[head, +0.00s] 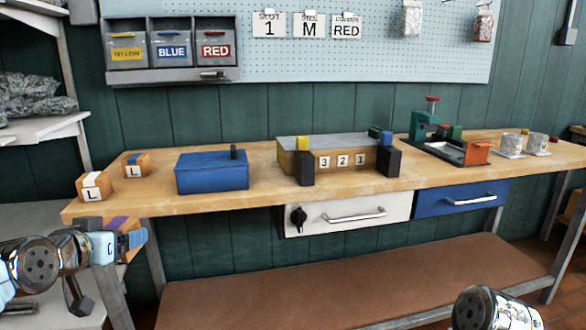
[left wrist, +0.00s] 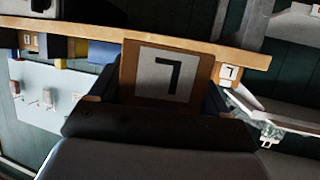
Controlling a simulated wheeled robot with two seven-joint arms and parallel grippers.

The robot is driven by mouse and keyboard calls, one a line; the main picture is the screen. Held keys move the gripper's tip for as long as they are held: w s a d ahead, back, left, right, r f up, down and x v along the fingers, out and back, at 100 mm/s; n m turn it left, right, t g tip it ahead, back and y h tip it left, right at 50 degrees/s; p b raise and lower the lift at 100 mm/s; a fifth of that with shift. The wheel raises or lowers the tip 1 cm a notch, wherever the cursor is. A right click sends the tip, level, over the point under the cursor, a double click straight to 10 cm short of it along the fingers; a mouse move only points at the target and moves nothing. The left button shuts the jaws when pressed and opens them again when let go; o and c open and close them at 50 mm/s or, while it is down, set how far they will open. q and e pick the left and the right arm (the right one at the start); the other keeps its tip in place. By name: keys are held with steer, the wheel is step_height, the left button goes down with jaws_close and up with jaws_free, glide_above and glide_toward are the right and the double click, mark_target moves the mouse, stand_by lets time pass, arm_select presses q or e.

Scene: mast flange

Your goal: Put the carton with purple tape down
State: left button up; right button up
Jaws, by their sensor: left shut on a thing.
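The carton with purple tape (head: 117,223) is in front of the workbench's left end in the head view, partly hidden by my left gripper (head: 128,243). My left gripper is shut on this carton. In the left wrist view the carton (left wrist: 163,75) sits between the two dark fingers, and its white label with a letter L looks upside down. Whether the carton touches the bench edge I cannot tell. The wooden workbench (head: 270,188) lies behind it. Part of my right arm shows at the bottom right, but its gripper is out of view.
Bare bench top lies between the cartons and the blue box.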

arm_select(q)
steer(key=w+d+f+m+h, duration=0.1)
steer(key=d+f, duration=0.5)
steer(key=f, duration=0.6)
steer(key=w+d+f+m+h, duration=0.1)
steer(key=d+f+m+h, duration=0.1)
steer(key=d+f, duration=0.5)
step_height(320, 180, down, 6)
steer(key=shift+g+h, duration=0.4)
steer(key=shift+d+r, duration=0.15)
steer(key=shift+r, duration=0.05)
